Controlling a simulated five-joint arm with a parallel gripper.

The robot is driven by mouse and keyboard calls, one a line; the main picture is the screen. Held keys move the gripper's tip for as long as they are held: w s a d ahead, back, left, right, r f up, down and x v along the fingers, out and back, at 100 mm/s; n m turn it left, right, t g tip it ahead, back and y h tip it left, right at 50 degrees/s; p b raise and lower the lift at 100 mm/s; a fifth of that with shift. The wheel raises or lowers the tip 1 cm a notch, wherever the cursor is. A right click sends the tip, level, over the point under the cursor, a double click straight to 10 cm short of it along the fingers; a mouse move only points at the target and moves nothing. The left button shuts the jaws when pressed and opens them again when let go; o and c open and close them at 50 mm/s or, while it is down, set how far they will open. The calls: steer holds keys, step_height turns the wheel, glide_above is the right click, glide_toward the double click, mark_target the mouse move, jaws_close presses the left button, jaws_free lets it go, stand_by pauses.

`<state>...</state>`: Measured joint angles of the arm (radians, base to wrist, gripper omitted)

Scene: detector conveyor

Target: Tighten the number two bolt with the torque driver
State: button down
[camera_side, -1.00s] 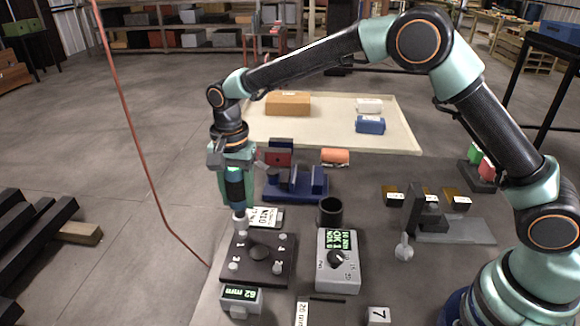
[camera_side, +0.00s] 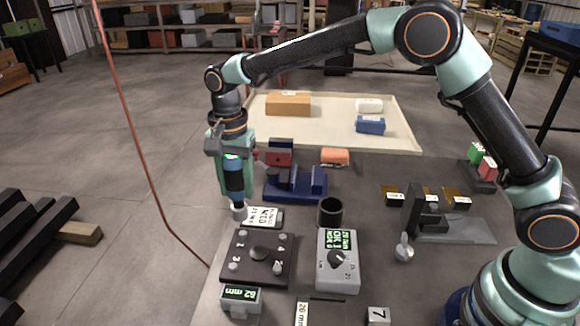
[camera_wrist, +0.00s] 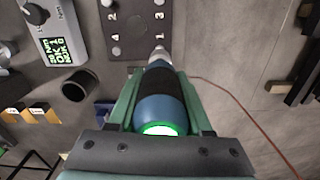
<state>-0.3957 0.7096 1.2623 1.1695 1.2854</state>
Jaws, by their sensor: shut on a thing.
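A dark bolt plate (camera_side: 258,272) lies on the work surface with bolts numbered 1 to 4 around a central knob. The number two bolt (camera_side: 277,268) is at its near right corner; in the wrist view it sits at the top edge (camera_wrist: 106,3). My gripper (camera_side: 236,178) is shut around the torque driver (camera_side: 236,188), which has a dark blue and black body, a grey tip and a green lit ring (camera_wrist: 160,130). The driver points down, its tip just above and behind bolt 1 (camera_side: 241,233), apart from it.
A grey controller (camera_side: 337,276) with a green screen reading OK 1 stands right of the plate. A small green display (camera_side: 240,294) sits in front. A black cup (camera_side: 330,211), a blue fixture (camera_side: 296,188) and a white label card (camera_side: 264,217) stand behind.

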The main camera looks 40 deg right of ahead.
stand_by(0.6)
steer(key=s+f, duration=0.2)
steer(key=s, duration=1)
steer(key=shift+s+f, duration=0.3)
steer(key=shift+s, duration=0.05)
